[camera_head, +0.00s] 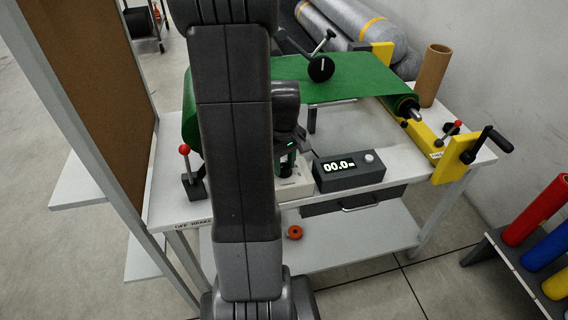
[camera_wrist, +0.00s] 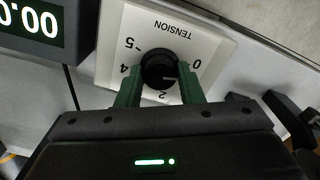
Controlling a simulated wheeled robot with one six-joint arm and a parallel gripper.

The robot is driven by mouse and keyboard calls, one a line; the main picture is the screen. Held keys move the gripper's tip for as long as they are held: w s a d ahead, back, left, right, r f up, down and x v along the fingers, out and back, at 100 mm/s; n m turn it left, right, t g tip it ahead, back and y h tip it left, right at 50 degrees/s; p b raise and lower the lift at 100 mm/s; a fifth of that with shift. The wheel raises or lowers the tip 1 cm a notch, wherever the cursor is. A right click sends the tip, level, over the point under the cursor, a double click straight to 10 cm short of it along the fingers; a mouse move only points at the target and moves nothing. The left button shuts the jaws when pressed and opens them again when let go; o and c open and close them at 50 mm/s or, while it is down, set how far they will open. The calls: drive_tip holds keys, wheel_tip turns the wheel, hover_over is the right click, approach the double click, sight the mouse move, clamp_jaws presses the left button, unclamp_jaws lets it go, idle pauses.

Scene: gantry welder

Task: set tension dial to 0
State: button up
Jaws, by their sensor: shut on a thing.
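The tension dial is a black round knob (camera_wrist: 159,69) on a white plate (camera_wrist: 215,47) marked TENSION, seen upside down in the wrist view. The figures 0, 2, 4 and 5 show around it. Its pale pointer mark faces lower right, between 2 and 0. My gripper (camera_wrist: 160,82) has its green fingers on either side of the knob and is shut on it. The right finger hides part of the scale. In the head view my arm covers most of the dial's pale box (camera_head: 297,187), and the knob is hidden.
A black counter box (camera_head: 349,173) reading 00.0 stands right of the dial box. A red-knobbed lever (camera_head: 186,165) stands at the left. A green roll sheet (camera_head: 345,82) lies behind, with a yellow crank bracket (camera_head: 455,160) at the right. An orange ring (camera_head: 295,232) lies on the lower shelf.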

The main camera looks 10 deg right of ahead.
sight(284, 166)
drive_tip(key=shift+w+n, duration=0.1)
drive_tip(key=shift+n, duration=0.9)
drive_tip(key=o, duration=1)
wheel_tip(284, 166, up, 14)
drive_tip(key=shift+f, duration=0.2)
